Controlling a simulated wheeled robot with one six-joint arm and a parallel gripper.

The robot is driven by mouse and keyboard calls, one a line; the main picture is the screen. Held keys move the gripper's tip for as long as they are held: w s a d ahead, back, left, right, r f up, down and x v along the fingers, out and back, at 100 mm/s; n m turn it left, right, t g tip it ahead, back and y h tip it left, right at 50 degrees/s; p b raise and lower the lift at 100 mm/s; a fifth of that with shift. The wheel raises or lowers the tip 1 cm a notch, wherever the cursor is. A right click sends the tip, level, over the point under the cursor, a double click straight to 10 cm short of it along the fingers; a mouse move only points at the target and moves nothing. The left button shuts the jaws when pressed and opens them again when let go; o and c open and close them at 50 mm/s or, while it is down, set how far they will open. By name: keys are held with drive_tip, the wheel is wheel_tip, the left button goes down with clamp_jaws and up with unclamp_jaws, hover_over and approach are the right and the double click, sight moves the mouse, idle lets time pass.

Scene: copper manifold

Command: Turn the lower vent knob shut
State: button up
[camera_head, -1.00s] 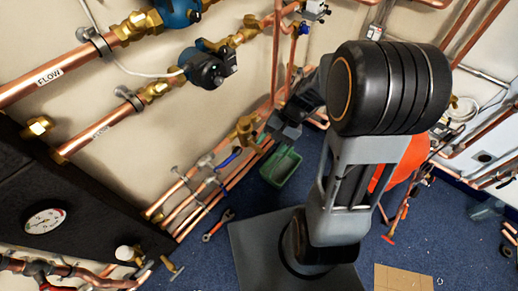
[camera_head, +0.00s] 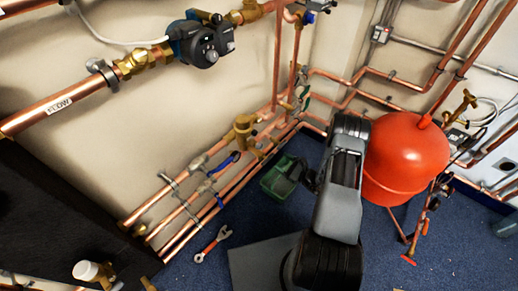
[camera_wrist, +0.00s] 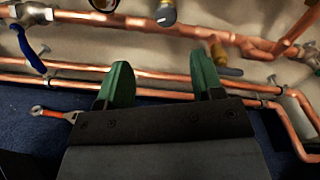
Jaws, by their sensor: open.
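My gripper (camera_wrist: 164,70) shows in the wrist view with two green fingers spread apart and nothing between them. The fingers point at low copper pipes (camera_wrist: 150,75) along the wall. A small brass fitting (camera_wrist: 221,60) with a dark stem lies just beyond the right finger. A round grey knob-like end (camera_wrist: 165,13) with brass behind it sits higher, above the gap. I cannot tell for sure which one is the lower vent knob. No finger visibly touches either. In the head view my arm hides most of the gripper.
A red vessel (camera_head: 405,160) stands right of my arm. A green tray (camera_head: 281,178) and a red-handled spanner (camera_head: 213,243) lie on the blue floor. A blue lever (camera_head: 224,164) and a tall brass fitting (camera_head: 243,130) sit on the left pipes. A pump (camera_head: 203,43) is higher up.

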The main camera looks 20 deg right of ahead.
sight(261, 148)
drive_tip(key=shift+t, duration=0.3)
drive_tip(key=b+x, duration=0.1)
drive_tip(key=x, duration=0.5)
drive_tip(key=b+x, duration=0.1)
drive_tip(key=x, duration=0.6)
drive_tip(key=shift+w+f, duration=0.2)
drive_tip(key=shift+w, duration=0.25)
drive_tip(key=shift+d, duration=0.1)
drive_tip(key=c, duration=0.9)
